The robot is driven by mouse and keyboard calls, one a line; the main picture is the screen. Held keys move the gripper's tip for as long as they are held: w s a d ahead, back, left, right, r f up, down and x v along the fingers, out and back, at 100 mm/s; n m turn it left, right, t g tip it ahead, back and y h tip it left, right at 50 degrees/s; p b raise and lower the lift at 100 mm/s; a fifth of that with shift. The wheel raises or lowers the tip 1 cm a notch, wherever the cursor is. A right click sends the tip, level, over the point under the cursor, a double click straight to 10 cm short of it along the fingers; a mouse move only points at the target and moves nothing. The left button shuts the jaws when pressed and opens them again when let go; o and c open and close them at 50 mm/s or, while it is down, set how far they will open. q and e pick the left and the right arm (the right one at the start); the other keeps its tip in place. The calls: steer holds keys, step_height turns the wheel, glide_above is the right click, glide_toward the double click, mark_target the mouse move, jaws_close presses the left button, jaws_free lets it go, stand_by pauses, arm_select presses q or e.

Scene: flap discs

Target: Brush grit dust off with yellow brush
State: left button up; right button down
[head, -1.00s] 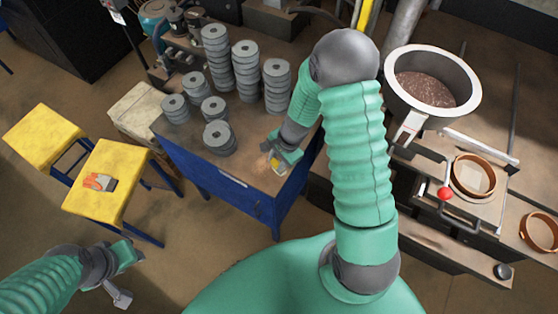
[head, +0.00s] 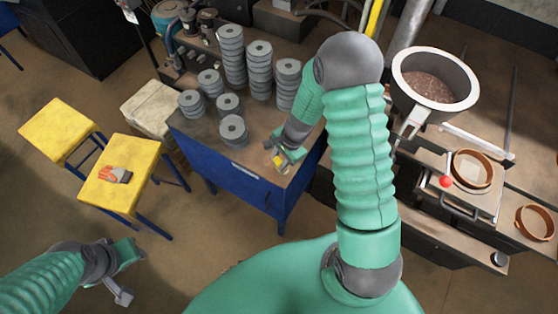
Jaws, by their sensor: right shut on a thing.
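My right gripper (head: 281,162) is shut on a small yellow brush (head: 278,160), low over the right front part of the blue-sided bench (head: 225,172). The jaws hide much of the brush, and I cannot tell whether its bristles touch the bench top. Grit dust is too fine to make out clearly there. Stacks of grey flap discs (head: 232,60) stand on the bench behind and left of the gripper. A short stack (head: 233,130) is the nearest to it on the left. My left gripper (head: 128,272) is open and empty above the floor at the lower left.
Two yellow stools (head: 125,195) stand left of the bench, one bearing an orange and grey glove (head: 115,174). A pale box (head: 150,108) sits beside the bench. At right are a hopper of brown grit (head: 463,78) and a red-knobbed lever (head: 446,182).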

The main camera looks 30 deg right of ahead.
steer(key=p+v, duration=0.2)
steer(key=shift+w+r, duration=0.1)
steer(key=shift+r, duration=0.35)
steer(key=shift+a+r, duration=0.15)
steer(key=shift+r, duration=0.3)
steer(key=shift+a, duration=0.1)
steer(key=shift+d+p, duration=0.25)
steer(key=shift+p, duration=0.1)
